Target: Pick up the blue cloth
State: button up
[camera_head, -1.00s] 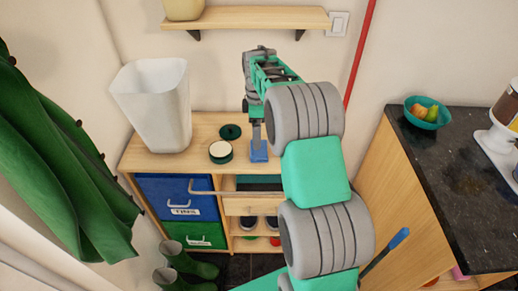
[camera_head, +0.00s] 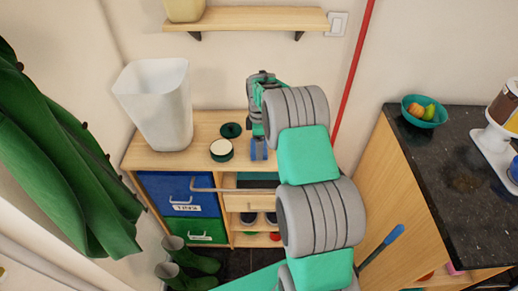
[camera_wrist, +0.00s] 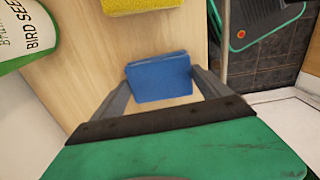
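The blue cloth (camera_head: 265,152) lies near the front edge of the wooden cabinet top. In the wrist view it is a small folded blue rectangle (camera_wrist: 160,79), between the two grey fingers. My gripper (camera_head: 258,140) is down at the cloth in the head view. In the wrist view the fingers of my gripper (camera_wrist: 161,82) are spread apart, one at each side of the cloth. They are very close to its edges. I cannot tell whether they touch it. The fingertips are partly hidden.
A round tin (camera_head: 221,150) and a dark green disc (camera_head: 230,130) are left of the cloth, with a white bin (camera_head: 158,100) farther left. In the wrist view, a yellow textured thing (camera_wrist: 140,5) is near the cloth. A dark counter (camera_head: 450,170) stands at the right.

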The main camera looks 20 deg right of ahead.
jog(key=c, duration=0.8)
jog(key=shift+r, duration=0.15)
jog(key=shift+r+b, duration=0.2)
jog(key=shift+b, duration=0.1)
notch_tip(320, 180, up, 2)
jog(key=shift+w+r+b, duration=0.1)
jog(key=shift+r+b, duration=0.1)
jog(key=shift+b, duration=0.6)
jog(key=s+r, duration=0.1)
jog(key=s+a+r+b, duration=0.1)
jog(key=s+r, duration=0.2)
jog(key=r, duration=0.1)
jog(key=shift+s+a+r, duration=0.2)
jog(key=shift+s+r, duration=0.05)
jog(key=shift+s, duration=0.05)
jog(key=s+a+r+b, duration=0.2)
jog(key=s+r+b, duration=0.1)
jog(key=s, duration=0.6)
jog(key=shift+a+r, duration=0.35)
jog(key=shift+r, duration=0.4)
